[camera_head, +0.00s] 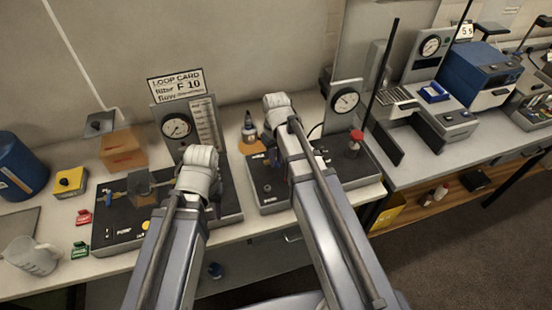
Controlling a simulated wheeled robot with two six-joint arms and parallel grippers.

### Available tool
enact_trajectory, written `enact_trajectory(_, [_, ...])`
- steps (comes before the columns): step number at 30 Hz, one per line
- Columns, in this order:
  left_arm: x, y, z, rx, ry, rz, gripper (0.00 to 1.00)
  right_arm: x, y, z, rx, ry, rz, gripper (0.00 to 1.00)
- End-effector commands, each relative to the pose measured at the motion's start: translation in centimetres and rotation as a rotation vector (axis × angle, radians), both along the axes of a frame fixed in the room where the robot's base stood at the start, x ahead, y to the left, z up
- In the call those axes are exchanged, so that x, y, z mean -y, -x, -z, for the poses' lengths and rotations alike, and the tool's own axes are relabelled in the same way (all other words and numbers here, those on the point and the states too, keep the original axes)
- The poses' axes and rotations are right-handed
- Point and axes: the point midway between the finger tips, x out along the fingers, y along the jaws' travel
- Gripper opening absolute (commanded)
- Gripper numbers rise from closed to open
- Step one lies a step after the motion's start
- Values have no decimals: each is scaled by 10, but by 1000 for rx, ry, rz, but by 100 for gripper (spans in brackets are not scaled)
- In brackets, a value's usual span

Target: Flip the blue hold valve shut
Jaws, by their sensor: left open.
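I see nothing held.
Pressure gauges (177,125) and (346,101) stand behind the boards. A loop card (175,84) is at the back. A yellow box (70,181), red clip (84,217), green clip (80,250) and clear jug (32,256) lie left. A red-topped valve (355,143) stands right.

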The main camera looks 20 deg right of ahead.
Motion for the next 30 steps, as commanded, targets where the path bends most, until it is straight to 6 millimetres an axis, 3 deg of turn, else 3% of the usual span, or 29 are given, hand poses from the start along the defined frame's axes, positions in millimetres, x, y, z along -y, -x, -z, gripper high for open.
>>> enact_trajectory(4, [0, 0, 0, 0, 0, 0, 50, 0, 0, 0, 0, 0, 0, 0])
enact_trajectory(16, [0, 0, 0, 0, 0, 0, 50, 0, 0, 0, 0, 0, 9, 0])
enact_trajectory(24, [0, 0, 0, 0, 0, 0, 50, -6, 1, 0, 0, 0, 191, 0])
enact_trajectory(30, [0, 0, 0, 0, 0, 0, 50, -8, 1, 0, 0, 0, 234, 0])
